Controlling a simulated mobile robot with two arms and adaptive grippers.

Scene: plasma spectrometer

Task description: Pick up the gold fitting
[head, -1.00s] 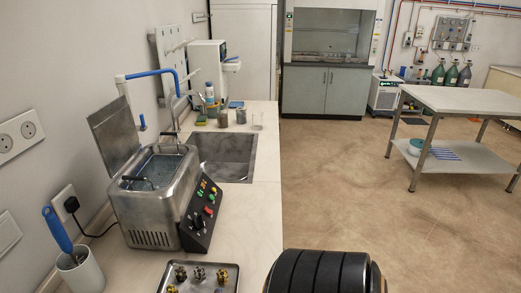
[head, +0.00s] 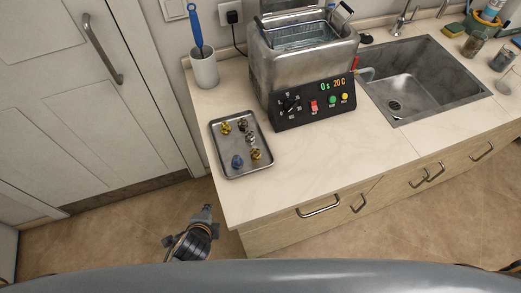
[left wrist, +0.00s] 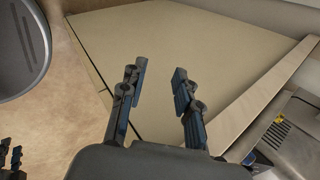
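The shallow metal tray (head: 219,150) lies on the counter with several small fittings in it. One gold fitting (head: 226,128) is at its back left, and another gold-looking fitting (head: 256,154) is at its front right. A blue one, a silver one and a dark one lie between and beside them. My left gripper (head: 190,226) is off the counter's left end, apart from the tray. In the left wrist view its fingers (left wrist: 158,84) are spread and empty. Dark finger-like parts, perhaps my right gripper (left wrist: 9,158), show at lower left.
A metal bath with a control panel (head: 315,103) stands behind and right of the tray. A white cup (head: 203,69) with a blue-handled tool stands behind the tray. A sink (head: 420,82) is further right. The counter front right of the tray is clear.

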